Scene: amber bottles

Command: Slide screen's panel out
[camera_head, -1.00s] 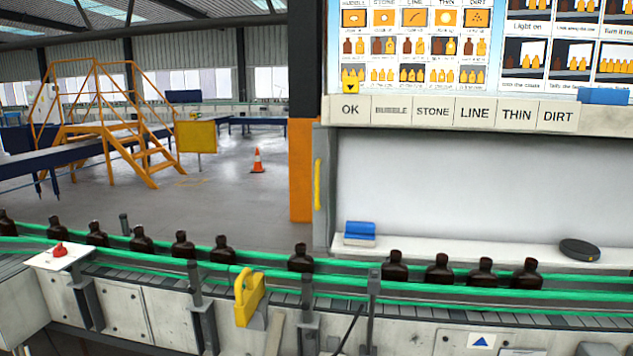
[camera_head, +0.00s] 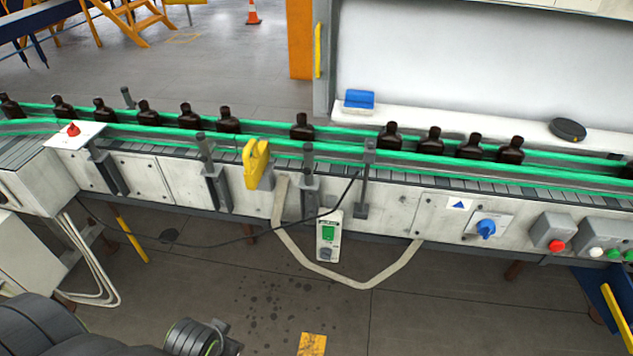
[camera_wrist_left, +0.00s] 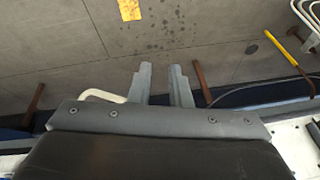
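The screen (camera_head: 450,70) is a large pale panel behind the conveyor, at the upper right of the head view; its top is cut off. A narrow upright yellow strip (camera_head: 317,50) sits on the frame at its left edge. Whether this strip is a handle of the panel I cannot tell. In the left wrist view my left gripper (camera_wrist_left: 161,83) has its two fingers apart with nothing between them, above the floor. Part of my left arm shows at the bottom left of the head view, far from the screen. My right gripper is not in view.
A conveyor with green rails (camera_head: 270,145) and several dark bottles (camera_head: 302,127) runs across between me and the screen. A blue block (camera_head: 359,99) and a black disc (camera_head: 567,130) rest on the white ledge. A yellow bracket (camera_head: 256,160) and a hanging meter (camera_head: 328,236) are on the conveyor's front.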

